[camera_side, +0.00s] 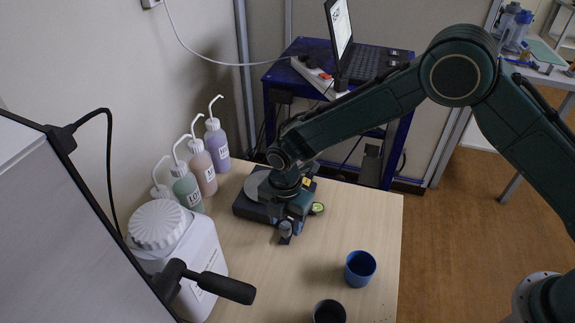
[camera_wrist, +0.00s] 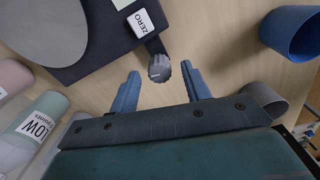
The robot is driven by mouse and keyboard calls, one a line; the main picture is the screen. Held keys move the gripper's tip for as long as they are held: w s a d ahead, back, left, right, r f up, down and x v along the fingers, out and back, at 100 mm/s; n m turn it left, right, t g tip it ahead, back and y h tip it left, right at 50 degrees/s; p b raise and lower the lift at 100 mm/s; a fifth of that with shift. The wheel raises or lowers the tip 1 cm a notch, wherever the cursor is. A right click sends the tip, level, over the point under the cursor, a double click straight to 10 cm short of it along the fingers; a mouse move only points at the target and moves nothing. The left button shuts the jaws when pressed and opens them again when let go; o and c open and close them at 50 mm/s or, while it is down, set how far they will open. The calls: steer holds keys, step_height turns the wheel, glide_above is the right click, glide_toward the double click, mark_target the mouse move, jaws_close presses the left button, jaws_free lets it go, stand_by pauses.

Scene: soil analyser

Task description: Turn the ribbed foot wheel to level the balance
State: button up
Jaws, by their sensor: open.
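The ribbed foot wheel (camera_wrist: 159,68) is a small grey knob at the end of a dark arm on the balance's corner, in the wrist view. My gripper (camera_wrist: 162,82) is open, with one blue finger to each side of the wheel and visible gaps between. The fingers do not appear to touch it. The dark balance (camera_wrist: 92,50) has a round grey pan (camera_wrist: 45,25) and a white ZERO label (camera_wrist: 141,23). In the side view, the balance (camera_side: 246,209) is partly hidden behind my gripper (camera_side: 290,217), which points down at its near right corner.
A small round yellow-green piece (camera_side: 317,208) lies right of my gripper. A blue cup (camera_side: 360,268) and a dark cup (camera_side: 328,312) stand at the front right. Spout bottles (camera_side: 216,140) and a white jug (camera_side: 200,262) line the left. Table between balance and cups is clear.

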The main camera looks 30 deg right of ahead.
steer(key=shift+f, duration=0.4)
steer(key=c, duration=1)
steer(key=shift+m, duration=0.5)
